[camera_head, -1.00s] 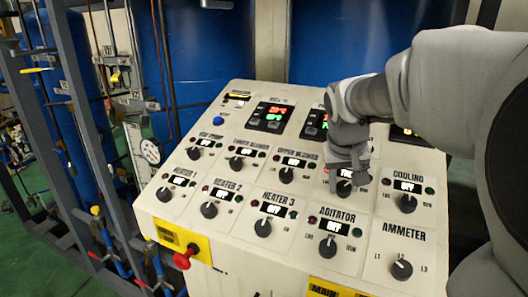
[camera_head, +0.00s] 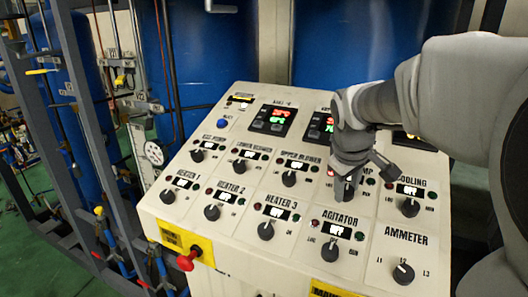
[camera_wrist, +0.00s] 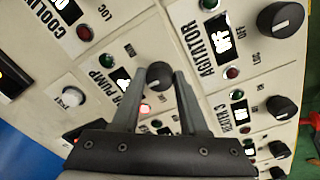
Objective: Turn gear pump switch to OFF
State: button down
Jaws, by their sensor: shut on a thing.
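The gear pump switch is a small dark round knob (camera_wrist: 158,77) between my fingertips in the wrist view. It sits on the sloped cream control panel (camera_head: 190,225), and its label, of which "PUMP" can be read, is partly covered by my finger. My gripper (camera_head: 346,190) reaches down onto it from above, with its fingers closed on the knob's sides. In the head view my gripper hides most of the knob and its display. A red lamp (camera_wrist: 145,109) beside the knob looks lit. The knob's pointer direction is hard to make out.
The agitator knob (camera_head: 330,251) is just below my gripper and the cooling knob (camera_head: 410,207) is to its right. The upper blower knob (camera_head: 289,179) is to the left. A red knob (camera_head: 187,261) sticks out at the panel's front left. Blue tanks (camera_head: 225,60) stand behind.

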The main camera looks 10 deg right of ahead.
dwell(0.4)
jog(key=shift+c, duration=2.2)
grip_release()
jog(key=shift+r, duration=0.1)
jog(key=v, duration=1.7)
jog(key=shift+r, duration=0.15)
jog(key=s+a+f+m+y, duration=0.1)
jog(key=s+a+f+m, duration=0.1)
jog(key=s+a+f, duration=0.2)
jog(key=s+a+f+m+t+y, duration=0.1)
jog(key=s+a+f, duration=0.3)
jog(key=s+f, duration=0.4)
jog(key=shift+s+f+m+t+y, duration=0.35)
jog(key=shift+f+m, duration=0.35)
jog(key=shift+f, duration=1.25)
